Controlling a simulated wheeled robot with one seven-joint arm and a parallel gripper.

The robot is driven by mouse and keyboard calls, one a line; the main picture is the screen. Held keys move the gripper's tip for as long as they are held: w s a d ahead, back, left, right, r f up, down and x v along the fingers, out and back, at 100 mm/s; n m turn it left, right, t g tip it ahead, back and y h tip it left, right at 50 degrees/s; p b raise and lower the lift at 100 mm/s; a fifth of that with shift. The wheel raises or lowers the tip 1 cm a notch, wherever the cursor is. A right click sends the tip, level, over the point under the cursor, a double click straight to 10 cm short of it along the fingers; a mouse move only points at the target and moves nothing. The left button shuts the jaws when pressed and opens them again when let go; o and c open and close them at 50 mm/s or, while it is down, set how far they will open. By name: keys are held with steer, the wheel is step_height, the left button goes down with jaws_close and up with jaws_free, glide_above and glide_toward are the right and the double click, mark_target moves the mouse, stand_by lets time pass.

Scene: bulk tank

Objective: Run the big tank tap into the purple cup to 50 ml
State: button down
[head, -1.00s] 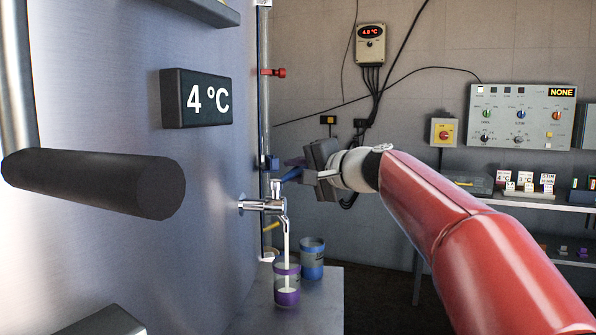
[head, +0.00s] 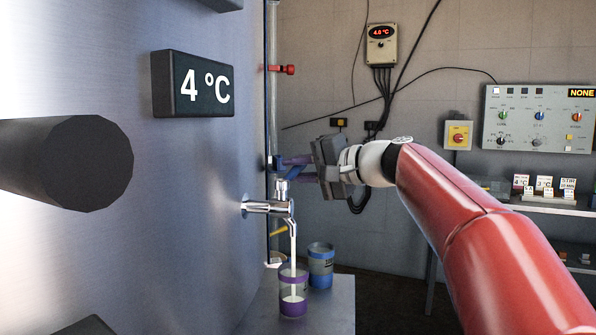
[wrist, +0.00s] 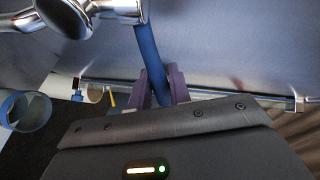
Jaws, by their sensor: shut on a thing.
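The big tank tap (head: 268,207) is a chrome spout on the tank wall, and a white stream of milk runs from it. The purple cup (head: 293,307) stands under the spout. The stream falls inside it, and a shallow layer of milk shows low in the clear part; I cannot read the level. My gripper (head: 290,172) is shut on the tap's blue handle (wrist: 150,58), just above the spout. Its purple fingers lie either side of the handle in the wrist view (wrist: 162,88). The purple cup cannot be made out clearly in the wrist view.
A blue cup (head: 320,266) stands just behind and right of the purple cup on a grey stand (head: 335,300). A thick dark bar (head: 65,163) juts from the tank at left. A control panel (head: 540,118) and shelf are at the back right.

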mark_target(302, 168)
steer(key=shift+w+a+r+n+g+y+p, duration=0.1)
steer(key=shift+w+a+n+g+y+p, duration=0.1)
steer(key=shift+a+n+g+y+p, duration=0.35)
steer(key=shift+a+n+g, duration=0.1)
steer(key=shift+n+g, duration=0.45)
steer(key=shift+g, duration=0.1)
steer(key=c, duration=1.3)
jaws_free()
steer(key=v, duration=0.7)
steer(key=shift+s+d+b, duration=0.2)
steer(key=shift+d+b, duration=0.1)
steer(key=shift+d, duration=0.1)
steer(key=shift+d, duration=0.1)
